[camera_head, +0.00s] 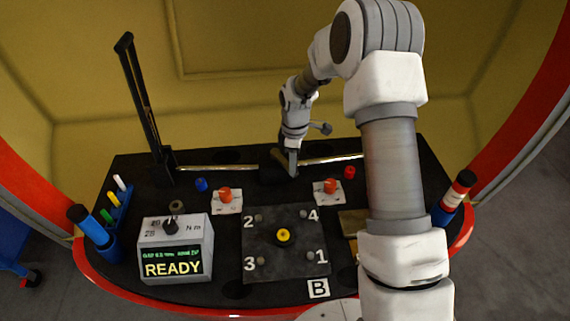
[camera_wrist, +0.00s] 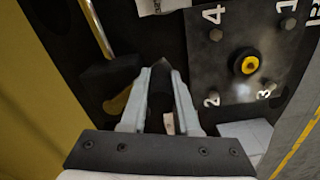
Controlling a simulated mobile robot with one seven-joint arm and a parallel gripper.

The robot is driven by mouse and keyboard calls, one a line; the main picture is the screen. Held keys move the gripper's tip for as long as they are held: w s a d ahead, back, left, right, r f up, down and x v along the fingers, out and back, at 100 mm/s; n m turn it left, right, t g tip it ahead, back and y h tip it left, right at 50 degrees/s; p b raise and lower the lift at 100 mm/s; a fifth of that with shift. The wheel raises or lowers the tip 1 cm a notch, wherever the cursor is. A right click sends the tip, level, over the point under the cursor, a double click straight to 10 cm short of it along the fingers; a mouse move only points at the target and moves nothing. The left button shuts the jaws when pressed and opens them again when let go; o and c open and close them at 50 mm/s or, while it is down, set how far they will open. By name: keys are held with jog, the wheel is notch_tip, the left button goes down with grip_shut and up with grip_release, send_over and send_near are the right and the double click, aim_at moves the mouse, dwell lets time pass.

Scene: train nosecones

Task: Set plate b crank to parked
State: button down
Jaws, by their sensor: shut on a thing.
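Plate b (camera_head: 260,262) is a dark square plate with corners numbered 1 to 4, a yellow-ringed centre and a "B" label (camera_head: 318,288) below it. It also shows in the wrist view (camera_wrist: 225,85). My gripper (camera_head: 291,172) is down behind the plate, by a black block on the silver rod. In the wrist view my gripper (camera_wrist: 160,72) is shut on a dark part (camera_wrist: 160,92) that looks like a crank handle; the fingers hide much of it. A tall black lever (camera_head: 140,95) stands upright at the left; I cannot tell which part is plate b's crank.
A grey torque box (camera_head: 175,250) reading READY stands front left. Two white pads with orange knobs (camera_head: 225,195) flank the plate's far side. Colored markers stand at the left edge. My arm covers the right side.

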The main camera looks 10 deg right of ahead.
jog(key=w+d+n+p, duration=0.3)
jog(key=w+d+n, duration=0.2)
jog(key=w+n, duration=0.4)
jog(key=shift+d+n, duration=0.15)
jog(key=shift+n, duration=0.75)
jog(key=shift+r, duration=0.1)
jog(key=c, duration=0.6)
grip_release()
jog(key=shift+c, duration=0.2)
notch_tip(320, 180, up, 17)
jog(key=p, duration=0.2)
jog(key=shift+r, duration=0.15)
